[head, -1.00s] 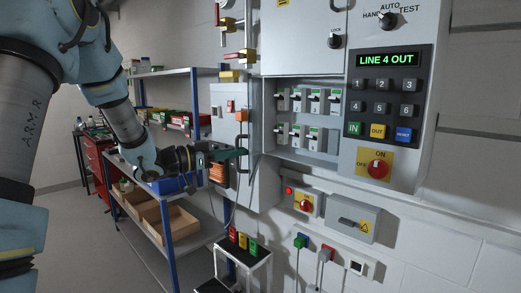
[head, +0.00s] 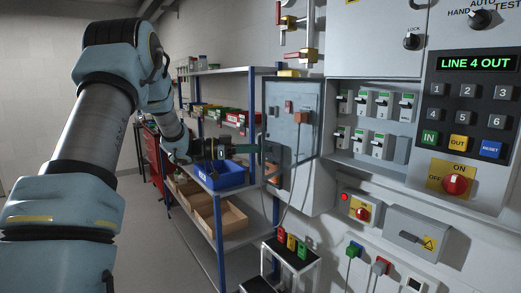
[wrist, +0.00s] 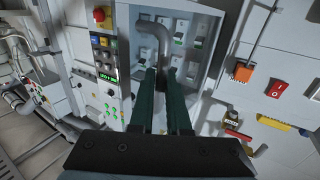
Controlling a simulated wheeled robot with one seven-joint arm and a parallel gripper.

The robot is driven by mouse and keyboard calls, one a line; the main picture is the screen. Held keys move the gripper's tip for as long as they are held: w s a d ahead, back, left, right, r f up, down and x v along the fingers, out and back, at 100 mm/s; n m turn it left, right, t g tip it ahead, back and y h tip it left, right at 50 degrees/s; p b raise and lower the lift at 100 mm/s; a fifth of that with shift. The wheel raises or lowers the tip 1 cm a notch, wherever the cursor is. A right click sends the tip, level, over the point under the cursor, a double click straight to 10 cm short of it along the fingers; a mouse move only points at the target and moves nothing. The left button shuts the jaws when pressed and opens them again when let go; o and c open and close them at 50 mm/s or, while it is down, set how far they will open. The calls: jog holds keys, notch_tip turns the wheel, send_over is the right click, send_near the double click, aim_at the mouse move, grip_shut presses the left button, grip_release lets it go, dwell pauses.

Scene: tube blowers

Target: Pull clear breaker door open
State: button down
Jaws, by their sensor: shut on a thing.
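The clear breaker door (head: 300,150) stands swung out from the left side of the open breaker compartment (head: 376,118) in the head view. Wall fittings show through it. My gripper (head: 258,149) is at the door's far left edge, on its handle (head: 267,155). In the wrist view, the two dark green fingers (wrist: 163,78) are closed around the lower end of the grey curved handle (wrist: 178,38). White breakers (wrist: 190,28) show behind the handle there. The exact finger contact is partly hidden by the fingers.
The control panel (head: 470,105) with its keypad and red knob is at right. A shelf with a blue bin (head: 221,175) and cardboard trays (head: 222,218) stands behind my arm. A small stand (head: 292,258) is below the door. Grey floor is open at lower left.

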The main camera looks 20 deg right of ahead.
jog(key=shift+d+r, duration=0.15)
jog(key=c, duration=1.2)
grip_release()
jog(key=shift+o, duration=0.2)
jog(key=b+v, duration=0.4)
jog(key=v, duration=0.6)
jog(key=shift+a, duration=0.35)
jog(key=shift+w, duration=0.1)
